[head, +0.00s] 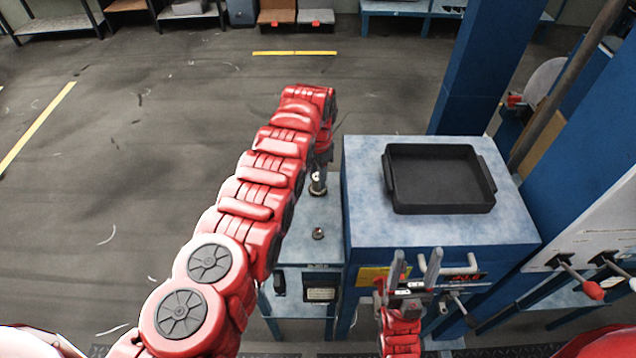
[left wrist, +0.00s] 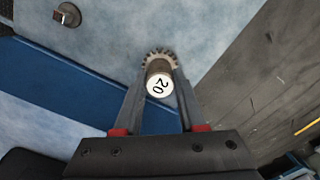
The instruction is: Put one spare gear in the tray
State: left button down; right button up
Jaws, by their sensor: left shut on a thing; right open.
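My left gripper (head: 319,172) is shut on a spare gear (head: 317,188) over the low blue bench. In the left wrist view, the gripper's fingers (left wrist: 160,92) clasp the gear's post, whose white top (left wrist: 159,85) reads "20", with grey teeth (left wrist: 158,54) showing below. I cannot tell whether this gear touches the bench. A second small metal piece (head: 318,233) stands on the bench nearer me; it also shows in the left wrist view (left wrist: 67,14). The black tray (head: 440,180) is empty on the higher blue cabinet. My right gripper (head: 416,264) is open and empty before the cabinet.
The cabinet (head: 370,215) rises higher than the low bench (head: 310,260), just right of the held gear. Blue posts (head: 480,65) stand behind and right of the tray. The floor at left is clear.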

aim_at(317, 176)
pick_arm(q)
jog(key=shift+r, duration=0.2)
dwell(0.4)
jog(key=shift+r+p, duration=0.8)
jog(key=shift+r, duration=0.1)
jog(key=shift+r+p, duration=0.45)
jog(key=shift+r, duration=0.65)
jog(key=shift+w+a, duration=0.1)
